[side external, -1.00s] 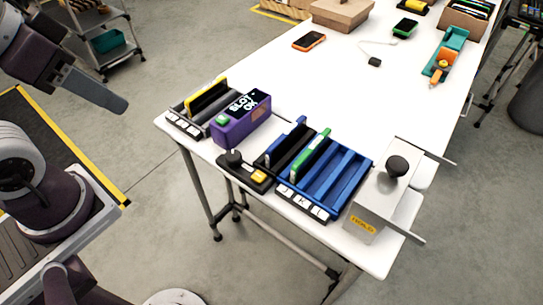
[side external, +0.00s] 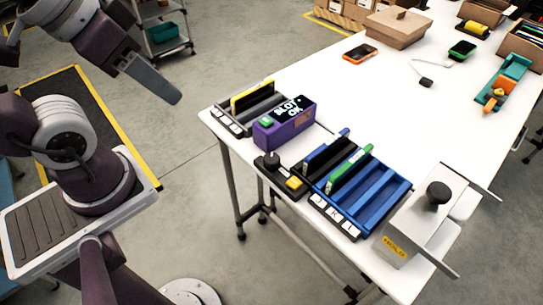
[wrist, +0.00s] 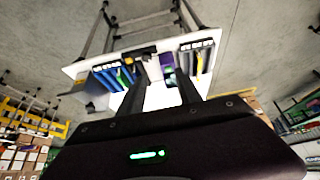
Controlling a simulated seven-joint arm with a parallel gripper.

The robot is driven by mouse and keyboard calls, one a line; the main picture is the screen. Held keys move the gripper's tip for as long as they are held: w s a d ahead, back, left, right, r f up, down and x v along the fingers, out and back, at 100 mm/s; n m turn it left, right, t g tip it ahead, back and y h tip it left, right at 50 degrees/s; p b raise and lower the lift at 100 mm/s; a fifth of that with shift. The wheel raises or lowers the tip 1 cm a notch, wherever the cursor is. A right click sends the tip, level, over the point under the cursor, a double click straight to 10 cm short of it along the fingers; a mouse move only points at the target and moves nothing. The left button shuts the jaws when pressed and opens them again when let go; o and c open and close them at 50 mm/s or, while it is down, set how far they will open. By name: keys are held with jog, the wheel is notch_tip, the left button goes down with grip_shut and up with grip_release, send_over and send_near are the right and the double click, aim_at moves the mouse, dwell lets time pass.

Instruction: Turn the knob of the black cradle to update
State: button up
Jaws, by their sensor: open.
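A black unit with a round black knob (side external: 272,160) and a yellow button (side external: 294,183) sits at the table's near edge, left of the blue rack. I take it for the black cradle; its markings are too small to read. In the wrist view the unit (wrist: 138,53) shows small at the table's edge, beyond my fingers. My gripper (side external: 174,97) hangs in the air left of the table, well apart from the knob. In the wrist view my gripper (wrist: 162,95) has its two fingers spread with nothing between them.
A purple box (side external: 285,128) reading "SLOT OK" stands behind the knob unit, with a dark rack (side external: 237,117) beyond it. A grey box (side external: 415,225) with a black knob stands at right. The table's middle is clear.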

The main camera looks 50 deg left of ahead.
jog(key=shift+o, duration=1.1)
jog(key=shift+w+d, duration=0.2)
jog(key=shift+w, duration=0.1)
jog(key=n+g, duration=0.6)
jog(key=n, duration=1.2)
send_over(272, 158)
notch_tip(272, 158, down, 18)
jog(key=shift+r, duration=0.1)
notch_tip(272, 158, down, 6)
jog(key=shift+r, duration=0.1)
jog(key=shift+f, duration=0.5)
grip_shut()
